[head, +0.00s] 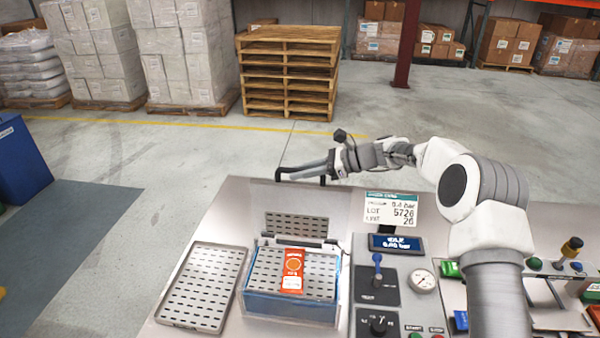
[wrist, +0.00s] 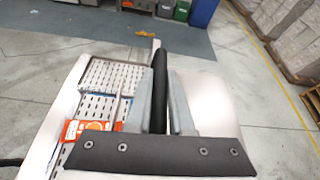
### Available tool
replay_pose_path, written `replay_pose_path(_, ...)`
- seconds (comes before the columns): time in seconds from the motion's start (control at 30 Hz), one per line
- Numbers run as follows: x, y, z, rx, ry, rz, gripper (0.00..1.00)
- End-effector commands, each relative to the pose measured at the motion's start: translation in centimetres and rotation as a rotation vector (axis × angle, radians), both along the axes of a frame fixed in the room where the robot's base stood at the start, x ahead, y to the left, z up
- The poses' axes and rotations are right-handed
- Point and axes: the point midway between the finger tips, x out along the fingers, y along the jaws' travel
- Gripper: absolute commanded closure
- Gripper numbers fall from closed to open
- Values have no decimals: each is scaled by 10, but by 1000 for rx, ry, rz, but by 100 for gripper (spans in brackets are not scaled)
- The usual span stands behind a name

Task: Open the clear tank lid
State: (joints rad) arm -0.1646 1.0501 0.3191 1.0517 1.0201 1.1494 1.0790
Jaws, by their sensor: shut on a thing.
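The clear tank (head: 243,300) is a bluish see-through box in the worktop, with a slotted plate and an orange packet (head: 292,270) inside. The clear lid (head: 300,198) is raised, standing up behind the tank, which is uncovered from above. It is hard to make out against the pale metal. My gripper (head: 302,173) is shut on the lid's black handle bar (head: 279,173) above the tank's back edge. In the wrist view the black bar (wrist: 160,85) lies between my two grey fingers (wrist: 161,120); the packet (wrist: 84,130) shows at left.
A slotted tray (head: 203,285) lies left of the tank. Right of it are a blue display (head: 396,243), a lever (head: 377,262), a gauge (head: 423,281) and a knob (head: 378,325). A blue bin (head: 20,160) and stacked pallets (head: 288,70) stand away on open floor.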

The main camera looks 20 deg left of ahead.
Motion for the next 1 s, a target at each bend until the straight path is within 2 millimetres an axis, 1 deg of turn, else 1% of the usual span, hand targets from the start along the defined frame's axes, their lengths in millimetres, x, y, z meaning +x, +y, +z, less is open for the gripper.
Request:
replay_pose_path(0.1,5,1,0,-6,23,0,100)
replay_pose_path(0.3,9,2,-2,-10,46,-1,100)
replay_pose_path(0.77,10,2,-2,-10,52,0,100)
replay_pose_path(0.8,10,2,-2,-10,52,0,73)
replay_pose_path(0.87,10,2,-2,-10,51,0,62)
replay_pose_path(0.9,10,2,-2,-11,51,0,55)
replay_pose_path(0.93,10,2,-2,-11,51,0,50)
replay_pose_path(1.0,10,2,-2,-11,51,0,50)
